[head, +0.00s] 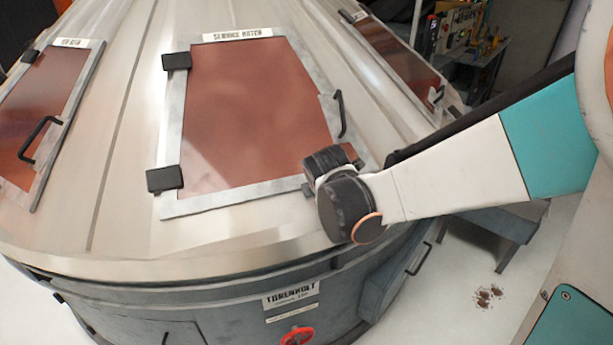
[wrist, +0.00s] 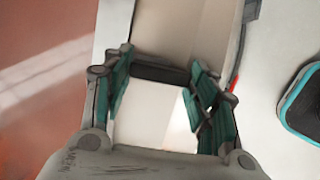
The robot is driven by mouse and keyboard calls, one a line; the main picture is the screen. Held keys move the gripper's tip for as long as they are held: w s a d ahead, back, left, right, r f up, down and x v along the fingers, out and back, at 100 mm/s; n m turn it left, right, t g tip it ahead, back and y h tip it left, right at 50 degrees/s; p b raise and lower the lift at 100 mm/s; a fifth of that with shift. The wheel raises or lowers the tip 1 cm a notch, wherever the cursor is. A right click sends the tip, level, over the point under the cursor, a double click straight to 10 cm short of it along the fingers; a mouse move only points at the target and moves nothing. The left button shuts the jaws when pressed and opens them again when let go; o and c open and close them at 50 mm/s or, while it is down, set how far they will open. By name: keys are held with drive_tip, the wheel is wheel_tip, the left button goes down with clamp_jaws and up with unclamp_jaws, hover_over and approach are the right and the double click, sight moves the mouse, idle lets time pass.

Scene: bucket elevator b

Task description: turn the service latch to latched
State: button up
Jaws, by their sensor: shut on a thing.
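The service hatch (head: 250,110) is a reddish-brown panel in a grey metal frame on the sloping machine cover. It lies flat against the cover, with a dark handle (head: 341,112) on its right side. In the wrist view, my gripper (wrist: 163,66) has its two teal fingers on either side of a short dark bar (wrist: 158,74), which looks like the service latch. The bar spans between the fingertips, and the gripper is shut on it. In the head view, my wrist is over the hatch's lower right corner and hides most of the latch and the fingers.
Two black hinge blocks (head: 166,180) sit on the hatch's left edge. Similar panels with handles stand at left (head: 42,120) and upper right (head: 400,55). A red knob (head: 297,336) is on the drum below. A bench (head: 495,222) stands at right.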

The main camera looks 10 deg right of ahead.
drive_tip(key=o, duration=1.1)
drive_tip(key=shift+c, duration=0.2)
drive_tip(key=shift+s+r, duration=0.1)
drive_tip(key=v, duration=1.2)
drive_tip(key=s+d+f+m+y+b, duration=0.1)
drive_tip(key=s+f+m+b, duration=0.2)
drive_tip(key=s+m, duration=0.4)
drive_tip(key=s+d+f+m+y+b, duration=0.1)
drive_tip(key=s+f+m+b, duration=0.2)
drive_tip(key=s+f+m, duration=0.2)
drive_tip(key=s+m, duration=0.3)
drive_tip(key=m, duration=0.3)
drive_tip(key=shift+d+m, duration=0.2)
drive_tip(key=shift+m, duration=0.1)
